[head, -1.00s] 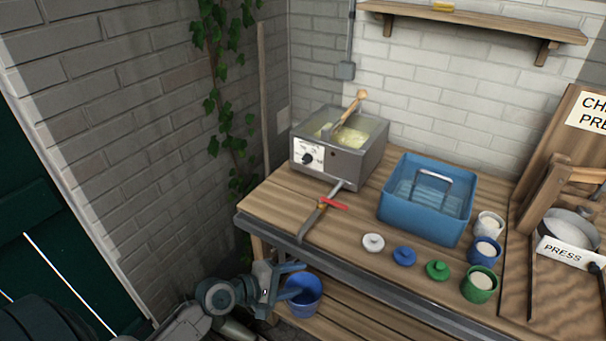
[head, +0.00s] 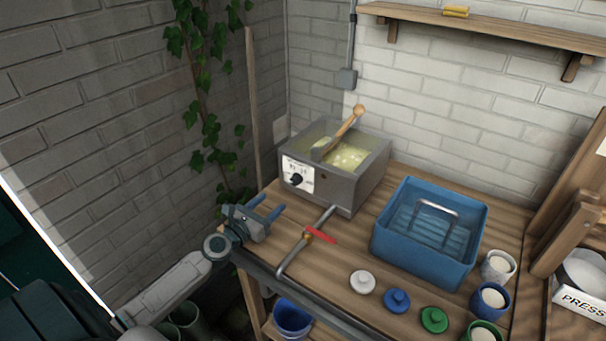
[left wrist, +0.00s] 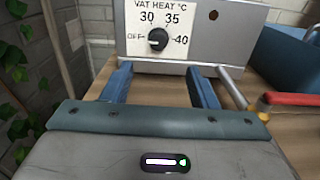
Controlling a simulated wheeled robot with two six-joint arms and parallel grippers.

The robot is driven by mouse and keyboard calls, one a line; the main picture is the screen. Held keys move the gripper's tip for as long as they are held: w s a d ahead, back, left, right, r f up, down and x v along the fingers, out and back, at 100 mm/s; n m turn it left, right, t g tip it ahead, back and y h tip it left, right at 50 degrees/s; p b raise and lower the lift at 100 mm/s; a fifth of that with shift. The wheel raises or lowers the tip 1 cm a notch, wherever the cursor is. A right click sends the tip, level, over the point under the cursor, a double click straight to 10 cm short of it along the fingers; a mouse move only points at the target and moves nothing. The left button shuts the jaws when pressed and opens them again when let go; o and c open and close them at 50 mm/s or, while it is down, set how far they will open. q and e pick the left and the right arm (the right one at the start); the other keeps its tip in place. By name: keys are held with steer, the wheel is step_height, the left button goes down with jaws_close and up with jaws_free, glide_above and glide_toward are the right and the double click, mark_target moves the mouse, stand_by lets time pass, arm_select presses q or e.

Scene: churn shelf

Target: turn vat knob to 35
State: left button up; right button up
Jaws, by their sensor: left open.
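The vat (head: 340,188) is a grey metal box with pale curd and a wooden paddle in it, at the back left of the bench. Its black knob (head: 296,179) sits on a white dial plate on the front. In the left wrist view the knob (left wrist: 157,39) is straight ahead, with OFF at left, 30 and 35 above and 40 at right. Its pointer is too small to read surely. My left gripper (head: 275,202) is open and empty, in front of the plate, its blue fingers (left wrist: 158,70) apart below and short of the knob. My right gripper is not in view.
A drain pipe with a red-handled valve (head: 320,235) sticks out from the vat, right of my left gripper. A blue tub (head: 424,255), lids and cups stand further right. A brick wall with ivy (head: 205,85) is at left.

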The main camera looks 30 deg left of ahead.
mark_target(293, 182)
arm_select(q)
steer(key=shift+w+a, duration=0.1)
steer(key=shift+w, duration=0.7)
steer(key=w, duration=0.1)
steer(key=w+p, duration=0.1)
steer(key=w, duration=0.2)
steer(key=shift+w+d+r, duration=0.25)
steer(key=shift+w+r, duration=0.05)
steer(key=shift+r, duration=0.05)
steer(key=w, duration=0.3)
steer(key=shift+w+d+f, duration=0.1)
steer(key=shift+w+f, duration=0.15)
steer(key=shift+w, duration=0.65)
steer(key=shift+w+d, duration=0.1)
steer(key=shift+c, duration=0.2)
steer(key=c, duration=0.9)
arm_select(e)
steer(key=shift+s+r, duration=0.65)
